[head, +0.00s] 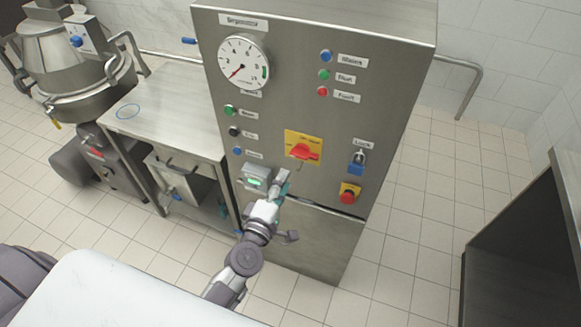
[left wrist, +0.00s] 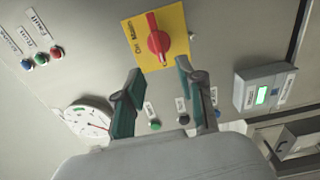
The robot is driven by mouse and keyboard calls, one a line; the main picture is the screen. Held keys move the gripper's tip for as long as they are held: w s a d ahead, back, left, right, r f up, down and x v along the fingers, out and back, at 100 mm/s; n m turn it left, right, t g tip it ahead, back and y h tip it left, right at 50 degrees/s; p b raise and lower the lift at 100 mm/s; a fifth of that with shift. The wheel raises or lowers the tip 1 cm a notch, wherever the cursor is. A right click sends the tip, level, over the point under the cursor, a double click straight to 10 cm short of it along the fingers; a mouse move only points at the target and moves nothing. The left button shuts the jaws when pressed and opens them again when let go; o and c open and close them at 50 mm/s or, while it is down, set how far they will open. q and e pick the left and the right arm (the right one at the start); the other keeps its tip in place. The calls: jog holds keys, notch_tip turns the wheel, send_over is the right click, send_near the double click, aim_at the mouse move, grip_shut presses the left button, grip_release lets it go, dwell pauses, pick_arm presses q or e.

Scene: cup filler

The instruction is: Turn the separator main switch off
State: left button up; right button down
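The main switch is a red rotary handle (head: 301,151) on a yellow plate (head: 315,143), on the front of a steel cabinet. In the left wrist view the red handle (left wrist: 158,42) stands just beyond my fingertips, on its yellow plate (left wrist: 176,22). My left gripper (head: 284,178) is just below the plate in the head view. Its two fingers (left wrist: 159,70) are spread apart with nothing between them, and the handle is in front of the gap, apart from them. The plate's small lettering is only partly readable. My right gripper is not in view.
A lock (head: 357,162) and a red button on yellow (head: 348,195) are right of the switch. A small lit display (head: 255,178) is close left of my gripper. A gauge (head: 243,62) and several coloured lights share the panel. A steel table (head: 165,115) stands left.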

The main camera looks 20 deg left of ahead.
pick_arm(q)
jog(key=shift+s, duration=1.4)
jog(key=shift+f, duration=0.1)
jog(key=s+f+m+g+b, duration=0.1)
jog(key=s+f+m+g, duration=0.25)
jog(key=f, duration=0.75)
jog(key=s+f+m+g+h+b, duration=0.15)
jog(key=s+f+m, duration=0.25)
jog(key=f, duration=0.7)
jog(key=s+f+m+g, duration=0.3)
jog(key=s+f+m, duration=0.1)
jog(key=f, duration=0.7)
jog(key=s+a+f+m+g, duration=0.1)
jog(key=s+f+m+g, duration=0.2)
jog(key=s+f, duration=0.3)
jog(key=s+a+f+m+g+y+b, duration=0.1)
jog(key=s+f, duration=0.5)
jog(key=s, duration=0.6)
jog(key=s+a+f+m+g+y+b, duration=0.1)
jog(key=s+a+f+m+g, duration=0.2)
jog(key=s, duration=0.6)
notch_tip(320, 180, down, 4)
jog(key=shift+a+r+m+g, duration=0.25)
jog(key=shift+m+g, duration=0.7)
jog(key=shift+g, duration=0.05)
